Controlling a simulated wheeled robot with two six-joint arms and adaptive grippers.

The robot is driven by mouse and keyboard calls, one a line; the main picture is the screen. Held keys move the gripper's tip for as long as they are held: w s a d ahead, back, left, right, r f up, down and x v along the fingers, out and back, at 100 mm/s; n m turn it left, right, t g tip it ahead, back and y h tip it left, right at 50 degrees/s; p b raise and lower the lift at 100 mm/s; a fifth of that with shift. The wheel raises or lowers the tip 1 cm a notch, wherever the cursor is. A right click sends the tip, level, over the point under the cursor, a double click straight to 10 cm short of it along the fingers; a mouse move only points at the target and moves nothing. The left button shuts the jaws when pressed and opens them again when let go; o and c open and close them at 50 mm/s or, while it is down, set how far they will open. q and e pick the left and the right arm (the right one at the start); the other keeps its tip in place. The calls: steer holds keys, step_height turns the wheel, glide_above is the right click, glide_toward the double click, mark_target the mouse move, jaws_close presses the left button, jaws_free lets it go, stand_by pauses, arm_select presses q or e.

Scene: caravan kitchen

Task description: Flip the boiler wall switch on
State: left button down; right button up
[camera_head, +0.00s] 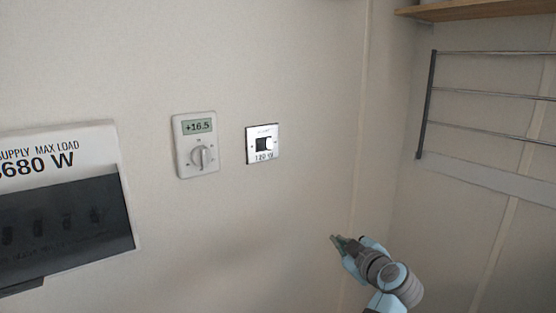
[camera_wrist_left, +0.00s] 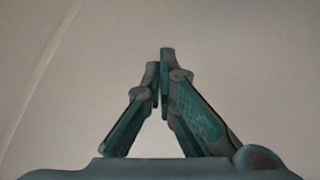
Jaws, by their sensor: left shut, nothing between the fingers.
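The switch is not in the left wrist view. My right gripper is not in view.
A thermostat (camera_head: 196,157) with a dial and a "+16.5" display is left of the switch. A supply panel (camera_head: 122,180) with a dark cover is at far left. A metal rail rack (camera_head: 428,105) and a wooden shelf (camera_head: 470,12) are at the right. The wall below the switch is bare.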

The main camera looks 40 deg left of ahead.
arm_select(q)
steer(key=s+a+r+n+g+y+p, duration=0.1)
steer(key=s+r+n+y, duration=0.2)
steer(key=r, duration=0.6)
steer(key=s+r+n+g, duration=0.1)
steer(key=s+r+n, duration=0.1)
steer(key=r+n, duration=0.55)
steer(key=n+g+y, duration=0.1)
steer(key=n+g, duration=0.1)
steer(key=n, duration=0.2)
glide_toward(269, 149)
steer(key=p+x, duration=0.4)
steer(key=x, duration=0.3)
steer(key=shift+w+d+f+p, duration=0.1)
steer(key=shift+w+p, duration=0.1)
steer(key=shift+p, duration=0.2)
